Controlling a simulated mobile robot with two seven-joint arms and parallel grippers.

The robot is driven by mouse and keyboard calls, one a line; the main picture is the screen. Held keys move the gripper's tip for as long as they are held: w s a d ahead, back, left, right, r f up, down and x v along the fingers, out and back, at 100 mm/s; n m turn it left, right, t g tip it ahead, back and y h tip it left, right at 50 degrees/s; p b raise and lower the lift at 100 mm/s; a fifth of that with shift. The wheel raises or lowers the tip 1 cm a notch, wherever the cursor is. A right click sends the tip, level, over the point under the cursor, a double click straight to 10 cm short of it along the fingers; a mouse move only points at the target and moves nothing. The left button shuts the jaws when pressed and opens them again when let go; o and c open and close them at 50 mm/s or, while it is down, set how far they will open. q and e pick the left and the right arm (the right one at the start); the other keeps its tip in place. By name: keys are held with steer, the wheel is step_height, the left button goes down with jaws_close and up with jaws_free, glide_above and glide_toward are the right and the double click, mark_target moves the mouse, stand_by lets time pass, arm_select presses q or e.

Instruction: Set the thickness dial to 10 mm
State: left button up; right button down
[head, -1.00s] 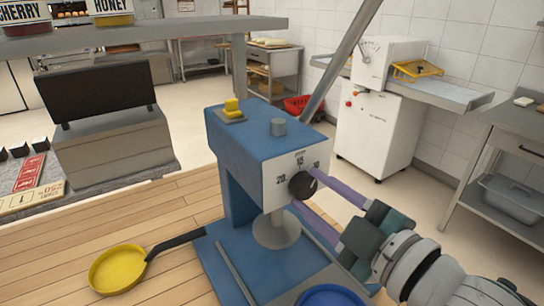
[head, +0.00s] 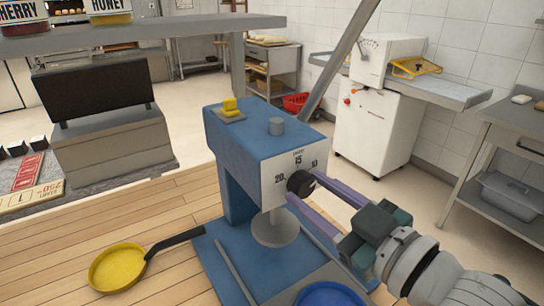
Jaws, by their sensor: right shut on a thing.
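The blue machine (head: 262,140) stands on the wooden worktop. Its white front plate carries a scale reading 20, 15 and 10 from left to right. The black thickness dial (head: 298,184) sits below these numbers. My right gripper (head: 304,185) comes in from the lower right, its two purple fingers shut on the dial, one on the upper right side and one on the lower left. The dial's pointer cannot be made out clearly. My left gripper is not in view.
A yellow pan (head: 117,268) with a black handle lies left of the machine. A blue round dish (head: 330,294) is at the front, below my right arm. A shelf (head: 150,32) crosses behind.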

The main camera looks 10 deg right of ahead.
stand_by(0.3)
steer(key=shift+c, duration=1.8)
jaws_free()
steer(key=shift+s, duration=0.1)
steer(key=v, duration=0.9)
steer(key=shift+s+d, duration=0.15)
steer(key=shift+s, duration=0.2)
